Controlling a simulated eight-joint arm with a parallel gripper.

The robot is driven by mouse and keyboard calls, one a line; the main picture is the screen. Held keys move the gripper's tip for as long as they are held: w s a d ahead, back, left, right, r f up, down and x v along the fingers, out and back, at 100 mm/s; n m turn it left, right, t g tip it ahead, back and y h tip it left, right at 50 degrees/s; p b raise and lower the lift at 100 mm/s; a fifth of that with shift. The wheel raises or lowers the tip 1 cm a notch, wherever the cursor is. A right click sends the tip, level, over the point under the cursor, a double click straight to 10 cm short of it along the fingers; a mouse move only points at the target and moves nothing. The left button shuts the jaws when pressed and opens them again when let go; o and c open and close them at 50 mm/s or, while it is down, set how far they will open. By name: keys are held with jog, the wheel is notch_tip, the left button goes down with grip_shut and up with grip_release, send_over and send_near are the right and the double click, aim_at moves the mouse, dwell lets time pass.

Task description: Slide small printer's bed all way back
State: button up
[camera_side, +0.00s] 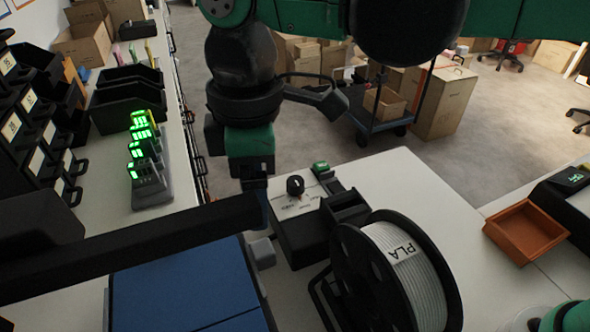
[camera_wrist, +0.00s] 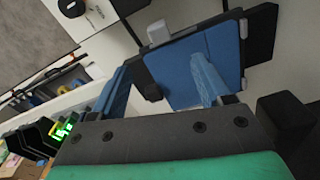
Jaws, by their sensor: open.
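The small printer's flat blue bed (camera_side: 185,288) lies at the bottom of the side view, under a black crossbeam (camera_side: 130,243). The blue bed also shows in the wrist view (camera_wrist: 190,65), beyond my fingers. A light grey block (camera_side: 262,252) sits at the bed's right edge; a grey block also shows at the bed's edge in the wrist view (camera_wrist: 158,32). My gripper (camera_side: 262,205) points down near the beam's right end, its tips partly hidden there.
A black control box with a knob (camera_side: 295,187) and a PLA filament spool (camera_side: 405,270) stand right of the bed. An orange tray (camera_side: 526,232) is farther right. Green-lit devices (camera_side: 147,165) and black bins (camera_side: 125,97) stand on the left bench. White tabletop (camera_side: 400,180) is clear behind the spool.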

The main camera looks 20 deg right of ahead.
jog(key=m, duration=0.5)
jog(key=m+y, duration=0.4)
jog(key=m, duration=2.4)
send_over(264, 247)
jog(key=d, duration=0.3)
notch_tip(264, 247, down, 5)
jog(key=shift+x, duration=2.95)
jog(key=shift+a+r, duration=0.15)
jog(key=shift+a, duration=0.05)
grip_shut()
